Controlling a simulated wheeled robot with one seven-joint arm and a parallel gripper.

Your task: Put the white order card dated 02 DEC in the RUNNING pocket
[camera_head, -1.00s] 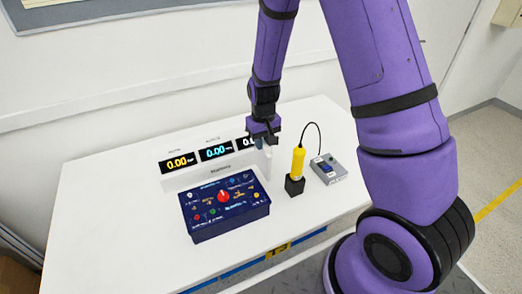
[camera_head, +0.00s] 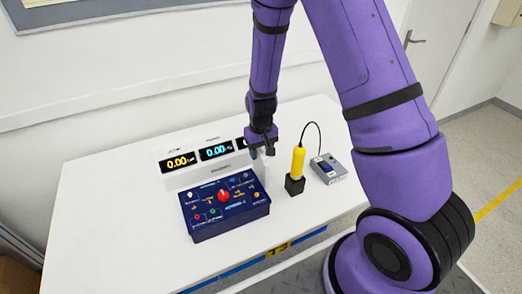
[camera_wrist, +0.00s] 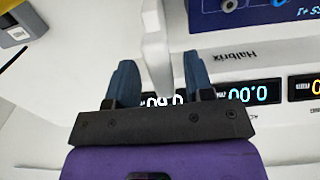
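No order card dated 02 DEC and no pocket marked RUNNING can be made out in either view. My gripper (camera_head: 262,150) is over the white table, at the right end of the display unit. In the wrist view its two blue fingers (camera_wrist: 160,82) stand apart, with a white upright piece (camera_wrist: 155,45) between them. Gaps show between the fingers and this piece. In the head view a white piece (camera_head: 263,161) shows just below the gripper; I cannot tell what it is.
A blue switch box (camera_head: 229,214) with a red knob (camera_head: 223,196) stands before the white display unit (camera_head: 197,177). A yellow handheld tool (camera_head: 298,160) stands in a black holder (camera_head: 295,186), beside a grey box (camera_head: 328,169). The white table (camera_head: 105,215) is clear at left.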

